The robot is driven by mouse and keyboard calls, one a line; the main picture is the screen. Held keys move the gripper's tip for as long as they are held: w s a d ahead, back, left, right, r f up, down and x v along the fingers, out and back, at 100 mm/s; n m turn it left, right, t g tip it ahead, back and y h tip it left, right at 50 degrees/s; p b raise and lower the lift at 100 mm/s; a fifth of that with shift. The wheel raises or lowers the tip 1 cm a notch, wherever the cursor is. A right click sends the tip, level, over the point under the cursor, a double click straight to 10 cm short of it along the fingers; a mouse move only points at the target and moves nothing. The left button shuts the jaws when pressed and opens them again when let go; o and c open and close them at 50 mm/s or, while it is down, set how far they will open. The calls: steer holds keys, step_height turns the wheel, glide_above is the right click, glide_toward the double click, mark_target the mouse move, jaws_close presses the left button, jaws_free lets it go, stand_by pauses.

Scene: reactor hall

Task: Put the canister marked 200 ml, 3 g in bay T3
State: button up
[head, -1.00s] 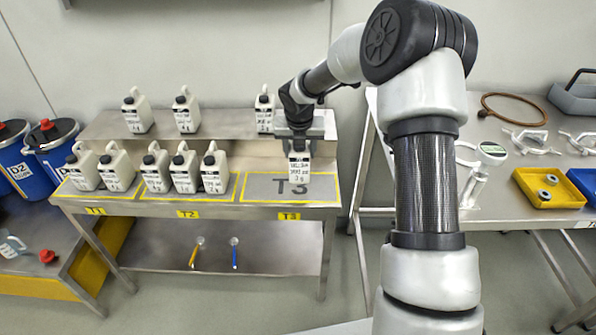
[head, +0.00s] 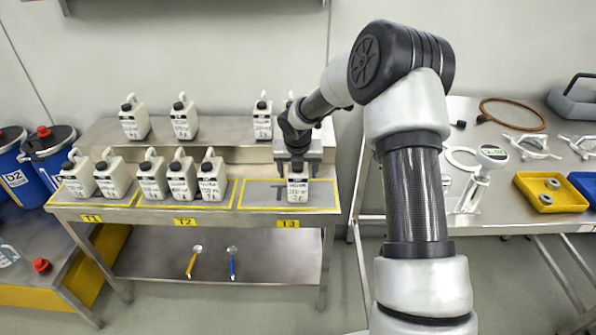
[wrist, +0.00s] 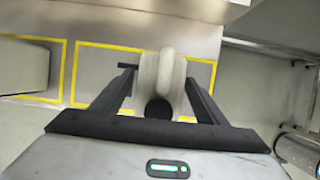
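A white canister (head: 298,188) with a white label is at bay T3 (head: 262,194), a yellow-outlined patch at the right end of the front shelf. Its label is small; 200 ml seems to show, but the gram figure is hard to read. My gripper (head: 298,163) is above it with its fingers down on either side. In the wrist view the canister (wrist: 148,76) sits upright between the fingers, its handle and dark cap toward me. The fingers appear to touch its sides. Its base is at or just above the bay surface; I cannot tell which.
Several similar canisters stand in bays T1 and T2, the nearest being a canister (head: 211,180) in T2. More stand on the raised back shelf (head: 228,130). A bench (head: 500,222) with a yellow tray (head: 549,203) is at the right. Bay T3 is otherwise clear.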

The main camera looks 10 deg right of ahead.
steer(key=shift+r, duration=0.1)
steer(key=p+v, duration=0.3)
steer(key=v, duration=0.9)
steer(key=s+d+r+m+h, duration=0.2)
steer(key=s+d+r+m, duration=0.1)
steer(key=s+r+m, duration=1.3)
steer(key=s+a+r+m+t+y, duration=0.1)
steer(key=s+m, duration=0.8)
steer(key=s+a+r+m+y, duration=0.1)
steer(key=s+m+y, duration=0.1)
steer(key=s+m, duration=0.65)
step_height(320, 180, up, 17)
steer(key=p, duration=1.7)
steer(key=shift+s, duration=0.4)
